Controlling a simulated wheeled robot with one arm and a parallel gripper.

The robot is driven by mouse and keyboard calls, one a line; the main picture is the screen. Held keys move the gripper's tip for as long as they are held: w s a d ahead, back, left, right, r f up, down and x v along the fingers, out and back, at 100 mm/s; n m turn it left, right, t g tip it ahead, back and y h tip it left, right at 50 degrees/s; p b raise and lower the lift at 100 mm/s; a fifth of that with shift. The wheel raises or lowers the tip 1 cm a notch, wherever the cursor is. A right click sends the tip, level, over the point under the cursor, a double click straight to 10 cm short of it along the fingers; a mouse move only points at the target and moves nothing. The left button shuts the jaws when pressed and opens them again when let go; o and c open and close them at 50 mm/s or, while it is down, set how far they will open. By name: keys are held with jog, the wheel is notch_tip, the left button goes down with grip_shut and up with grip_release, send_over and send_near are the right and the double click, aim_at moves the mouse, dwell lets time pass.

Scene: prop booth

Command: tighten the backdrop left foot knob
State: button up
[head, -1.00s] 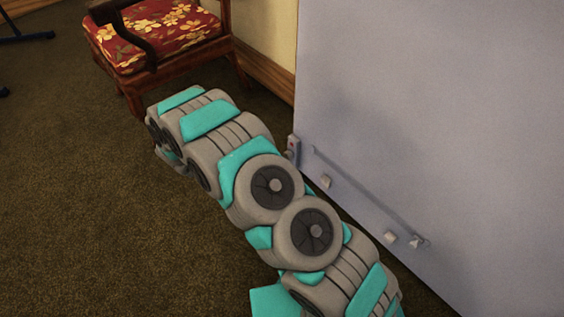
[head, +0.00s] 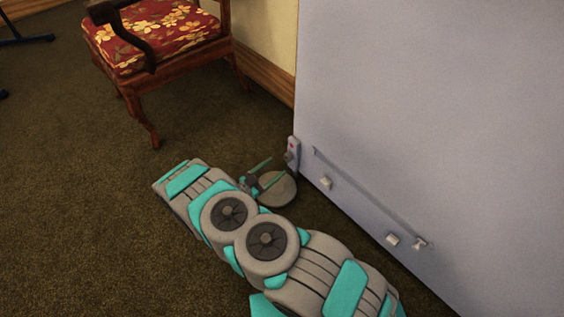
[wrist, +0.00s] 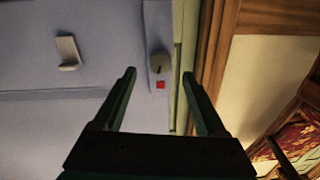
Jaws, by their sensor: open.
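The backdrop (head: 430,110) is a large pale grey-lavender panel on the right in the head view. A narrow plate (head: 293,157) with a red mark sits at its lower left edge. In the wrist view, the round, dull grey knob (wrist: 160,61) is on that plate, just above a red square (wrist: 160,85). My gripper (head: 277,167) is open and empty, with its fingers pointing at the plate. In the wrist view, the knob lies ahead of the gap between my fingertips (wrist: 159,73), and the fingers look apart from it. The knob is not clear in the head view.
Small pale tabs (head: 326,182) and a thin bar (head: 370,190) stick out low on the panel, right of the plate. A wooden chair (head: 170,68) with a red floral seat stands behind, near the wooden skirting (head: 265,75).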

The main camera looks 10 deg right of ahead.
aim_at(286, 159)
jog(key=shift+x, duration=2.3)
grip_shut()
